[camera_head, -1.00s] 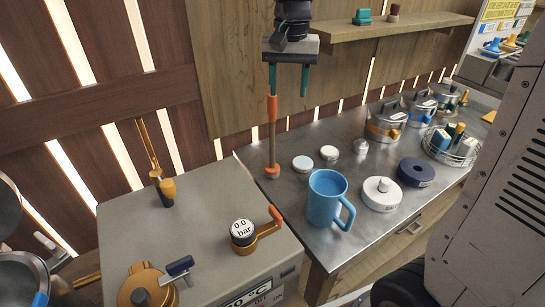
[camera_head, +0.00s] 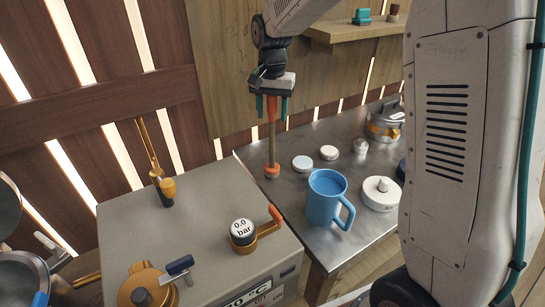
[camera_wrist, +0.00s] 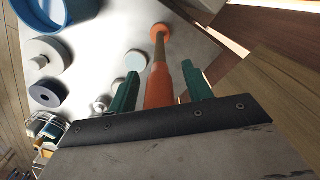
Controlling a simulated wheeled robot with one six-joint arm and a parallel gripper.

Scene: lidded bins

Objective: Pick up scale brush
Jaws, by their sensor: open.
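The scale brush (camera_head: 271,142) stands upright on the steel counter near its left end, with an orange grip on top, a brown shaft and an orange foot. My gripper (camera_head: 271,116) is above and around its top, open, with one teal finger on each side of the orange grip. In the wrist view the brush (camera_wrist: 160,78) runs between the two teal fingers of my gripper (camera_wrist: 158,80), with gaps visible on both sides. Its orange foot shows at the top of that view.
A blue mug (camera_head: 325,199) stands in front of the brush on the counter. Two small pale discs (camera_head: 303,163) and a white lidded disc (camera_head: 381,194) lie to the right. A grey boiler box (camera_head: 130,225) with a gauge (camera_head: 243,232) is at left. A wooden shelf (camera_head: 340,31) is on the wall.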

